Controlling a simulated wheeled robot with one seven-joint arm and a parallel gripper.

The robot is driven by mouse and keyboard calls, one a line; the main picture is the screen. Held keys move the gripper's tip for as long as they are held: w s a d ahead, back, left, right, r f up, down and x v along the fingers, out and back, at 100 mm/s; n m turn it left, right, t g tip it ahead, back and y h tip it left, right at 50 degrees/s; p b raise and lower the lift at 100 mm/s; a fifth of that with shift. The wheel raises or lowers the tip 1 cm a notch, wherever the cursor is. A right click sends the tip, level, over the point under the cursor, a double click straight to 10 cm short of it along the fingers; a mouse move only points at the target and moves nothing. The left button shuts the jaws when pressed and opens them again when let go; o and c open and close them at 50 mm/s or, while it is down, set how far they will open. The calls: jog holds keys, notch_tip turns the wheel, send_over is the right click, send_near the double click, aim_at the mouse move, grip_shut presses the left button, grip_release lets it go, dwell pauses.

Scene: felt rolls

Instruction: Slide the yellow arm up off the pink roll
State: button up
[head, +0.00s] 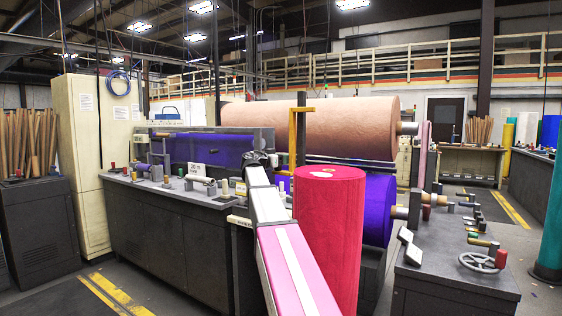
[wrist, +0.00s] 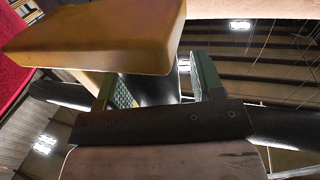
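The pink roll (head: 330,240) stands upright right of my arm in the head view, looking deep pink-red, with a pale label on top. The yellow arm (head: 293,140) is an upside-down L behind it; its post goes down behind the roll, so its lower end is hidden. My gripper (head: 259,158) is left of the post in the head view. In the wrist view the yellow arm (wrist: 95,42) crosses close in front of the fingers. My gripper (wrist: 160,85) has its green-padded fingers apart. No grip on the yellow arm shows. The pink roll fills the upper left corner there.
A large peach roll (head: 310,128) and a purple roll (head: 378,208) lie on a machine behind. A grey workbench (head: 175,225) with small parts stands left. A bench with a handwheel (head: 482,260) is at right. Floor shows between the right-hand benches.

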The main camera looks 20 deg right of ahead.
jog(key=v, duration=1)
jog(key=shift+s+a, duration=0.15)
jog(key=shift+a, duration=0.2)
jog(key=s+a+f+n+g+y, duration=0.1)
jog(key=s+f+n+y, duration=0.25)
jog(key=f, duration=0.85)
jog(key=s+a+f+n+g+y, duration=0.15)
jog(key=s+f, duration=0.25)
jog(key=f, duration=0.8)
jog(key=s+a+f+n+y, duration=0.2)
jog(key=s+f+n+y, duration=0.15)
jog(key=f, duration=0.85)
jog(key=s+a+f+n+g+y, duration=0.2)
jog(key=s+a+f+y, duration=0.2)
jog(key=s+f, duration=0.5)
jog(key=s+a+f+n+g+y, duration=0.2)
jog(key=s+a+f, duration=0.4)
jog(key=s+f, duration=0.4)
notch_tip(320, 180, down, 2)
jog(key=shift+s+f+n+y, duration=0.2)
jog(key=shift+n+y, duration=0.25)
jog(key=shift+y, duration=0.6)
